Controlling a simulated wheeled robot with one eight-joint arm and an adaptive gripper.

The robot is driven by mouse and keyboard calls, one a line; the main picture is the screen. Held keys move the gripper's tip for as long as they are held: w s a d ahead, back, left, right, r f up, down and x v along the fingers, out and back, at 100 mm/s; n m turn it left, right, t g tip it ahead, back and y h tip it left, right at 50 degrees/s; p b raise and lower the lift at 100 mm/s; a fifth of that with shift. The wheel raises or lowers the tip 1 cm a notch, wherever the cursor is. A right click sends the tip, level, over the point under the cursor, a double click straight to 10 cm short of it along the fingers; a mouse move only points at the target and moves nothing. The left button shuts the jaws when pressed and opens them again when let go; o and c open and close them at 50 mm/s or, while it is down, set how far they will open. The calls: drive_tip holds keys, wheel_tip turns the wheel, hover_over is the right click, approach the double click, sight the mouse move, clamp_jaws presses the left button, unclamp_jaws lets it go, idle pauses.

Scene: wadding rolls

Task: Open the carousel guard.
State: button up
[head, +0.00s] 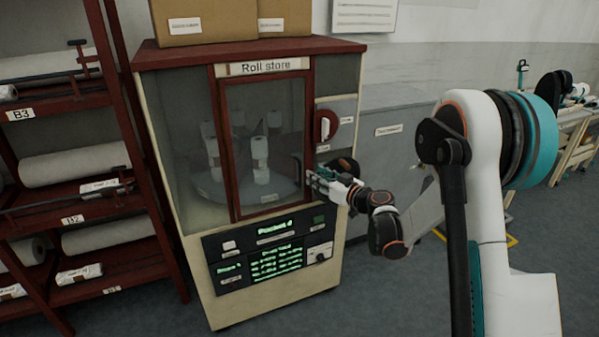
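The carousel guard (266,112) is a red-framed clear door on the front of the "Roll store" cabinet (346,58) in the head view. It looks closed in its frame. Behind its pane, several white rolls (260,152) stand upright on a round carousel plate (284,188). A dark handle (297,163) sits at the right edge of the guard. My gripper (312,178) is just right of and below this handle, close to the door frame. Its fingers are small in the picture, and I cannot tell whether they touch or hold the handle.
A red-brown rack (76,186) with rolls stands close on the left. Cardboard boxes (207,18) sit on the cabinet. A control panel (276,255) with green text is below the guard. A red round part (326,126) juts out above my gripper. The floor in front is clear.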

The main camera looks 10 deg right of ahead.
wheel_tip(320, 180, down, 6)
drive_tip(key=w+d+t, duration=0.2)
drive_tip(key=w, duration=0.1)
drive_tip(key=b, duration=0.4)
hover_over(300, 184)
drive_tip(key=shift+w+r, duration=0.1)
drive_tip(key=shift+w, duration=0.3)
clamp_jaws()
